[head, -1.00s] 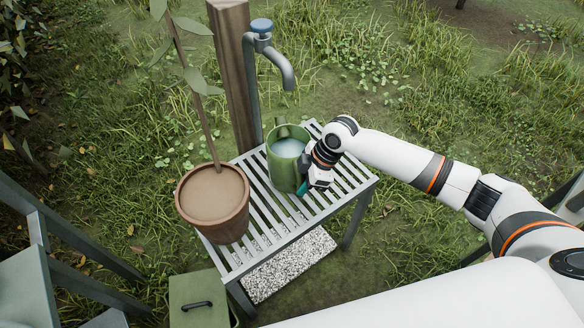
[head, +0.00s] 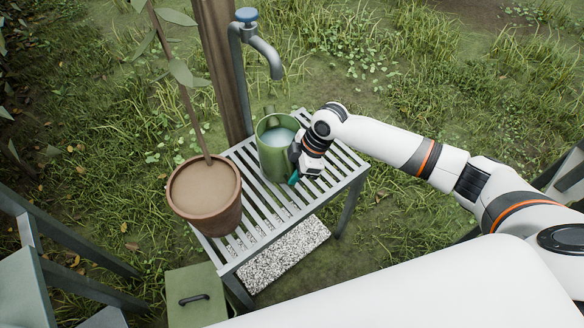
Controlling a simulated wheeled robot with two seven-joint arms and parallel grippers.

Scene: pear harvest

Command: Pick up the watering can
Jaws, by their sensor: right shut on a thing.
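The green watering can (head: 272,158) stands upright on the slatted metal bench, with pale water showing inside. Its spout side points back toward the tap post. My right gripper (head: 296,172) is at the can's right side, shut on it; the fingers are mostly hidden by the wrist, with a teal piece showing below. I cannot make out a gap between the can and the bench. My left gripper is not in the head view.
A brown pot (head: 204,198) with a thin sapling stands left of the can on the bench (head: 262,225). A grey tap (head: 262,50) with a blue knob hangs behind, on a wooden post (head: 217,75). A green lidded box (head: 196,297) sits at the lower left. Grass lies beyond.

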